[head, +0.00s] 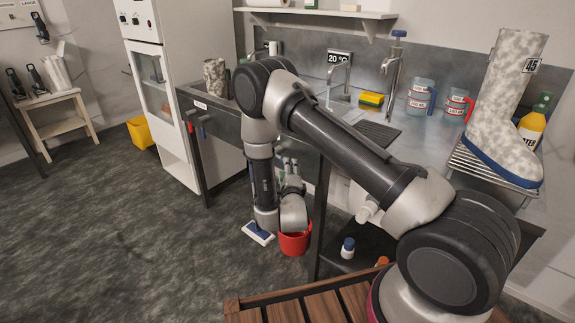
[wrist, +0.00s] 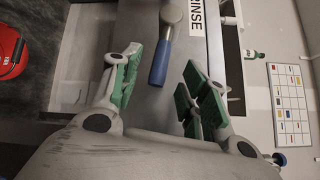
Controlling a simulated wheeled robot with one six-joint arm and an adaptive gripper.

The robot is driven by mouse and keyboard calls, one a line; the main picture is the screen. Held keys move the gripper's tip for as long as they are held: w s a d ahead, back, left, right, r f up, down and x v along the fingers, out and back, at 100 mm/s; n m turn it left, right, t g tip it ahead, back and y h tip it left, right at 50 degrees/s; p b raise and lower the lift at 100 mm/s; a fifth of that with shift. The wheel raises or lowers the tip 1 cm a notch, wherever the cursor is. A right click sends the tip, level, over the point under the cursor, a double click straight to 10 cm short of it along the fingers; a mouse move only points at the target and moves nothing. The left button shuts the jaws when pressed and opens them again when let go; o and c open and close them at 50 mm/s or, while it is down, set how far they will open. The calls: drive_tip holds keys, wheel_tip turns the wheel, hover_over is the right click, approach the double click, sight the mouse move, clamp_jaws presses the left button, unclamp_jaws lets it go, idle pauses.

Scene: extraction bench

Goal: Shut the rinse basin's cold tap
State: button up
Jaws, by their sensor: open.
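In the wrist view a lever tap with a blue handle (wrist: 160,60) and round grey end sits on the grey bench front beside a white RINSE label (wrist: 200,20). In the head view my gripper (head: 288,166) is low before the bench. A blue lever (head: 203,126) and a red lever (head: 189,127) hang under a small label at left; I cannot tell whether this blue lever is the same tap.
A red bucket (head: 293,243) stands on the floor below my gripper. Spouts (head: 338,72), a yellow sponge (head: 371,99), measuring jugs (head: 420,95) and a boot (head: 505,110) are on the bench. A white cabinet (head: 165,90) stands left.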

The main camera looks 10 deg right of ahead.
drive_tip(key=shift+w+d+f, duration=0.1)
drive_tip(key=shift+w+d, duration=0.1)
drive_tip(key=shift+w, duration=0.95)
drive_tip(key=shift+w+d, duration=0.2)
drive_tip(key=shift+w, duration=0.9)
clamp_jaws()
